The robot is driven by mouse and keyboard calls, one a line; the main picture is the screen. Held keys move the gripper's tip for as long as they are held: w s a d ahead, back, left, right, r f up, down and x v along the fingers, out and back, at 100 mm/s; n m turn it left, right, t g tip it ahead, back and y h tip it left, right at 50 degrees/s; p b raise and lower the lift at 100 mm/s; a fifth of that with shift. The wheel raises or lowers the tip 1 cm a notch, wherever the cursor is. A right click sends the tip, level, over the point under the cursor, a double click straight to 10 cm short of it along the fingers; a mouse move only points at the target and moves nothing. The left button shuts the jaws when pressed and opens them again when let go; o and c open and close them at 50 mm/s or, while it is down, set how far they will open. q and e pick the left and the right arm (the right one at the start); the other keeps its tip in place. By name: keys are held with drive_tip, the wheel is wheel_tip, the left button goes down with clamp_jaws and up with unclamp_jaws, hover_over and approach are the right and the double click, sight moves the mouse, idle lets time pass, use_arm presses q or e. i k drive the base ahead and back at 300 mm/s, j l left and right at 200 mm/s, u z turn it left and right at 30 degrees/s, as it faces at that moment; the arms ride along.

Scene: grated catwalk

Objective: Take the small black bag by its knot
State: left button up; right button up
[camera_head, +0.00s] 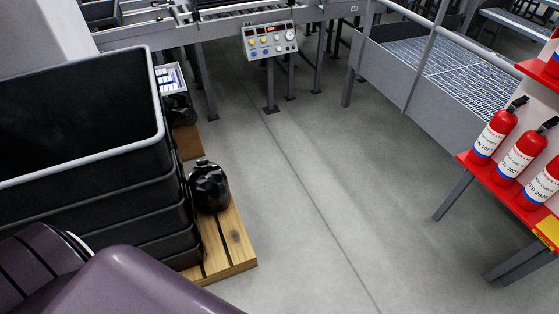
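A small shiny black bag (209,188) stands on the wooden pallet (236,243), close against the right side of the stacked black crates. Its narrower, crumpled top is at its upper end; I cannot clearly make out the knot. A second black bag-like thing (179,108) sits farther back, partly hidden by the crates. Purple-grey links of my own arm fill the lower left corner. Neither of my grippers is in view.
Tall stacked black crates (161,122) with a light rim stand to the left of the bag. A conveyor with a control panel (270,41) is behind. Red extinguishers (521,153) stand on a red stand at the right. The grey floor in the middle is clear.

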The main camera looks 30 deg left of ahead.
sight(208, 184)
drive_tip(key=i+l+z, duration=0.15)
drive_tip(key=i+z, duration=0.15)
drive_tip(key=i, duration=0.35)
drive_tip(key=i+z, duration=0.3)
drive_tip(key=i, duration=0.3)
drive_tip(key=i+u, duration=0.3)
drive_tip(key=u, duration=0.15)
drive_tip(key=i+u, duration=0.25)
drive_tip(key=u, duration=0.25)
drive_tip(key=i+l+u, duration=0.2)
drive_tip(key=u, duration=0.25)
drive_tip(key=i+l, duration=0.05)
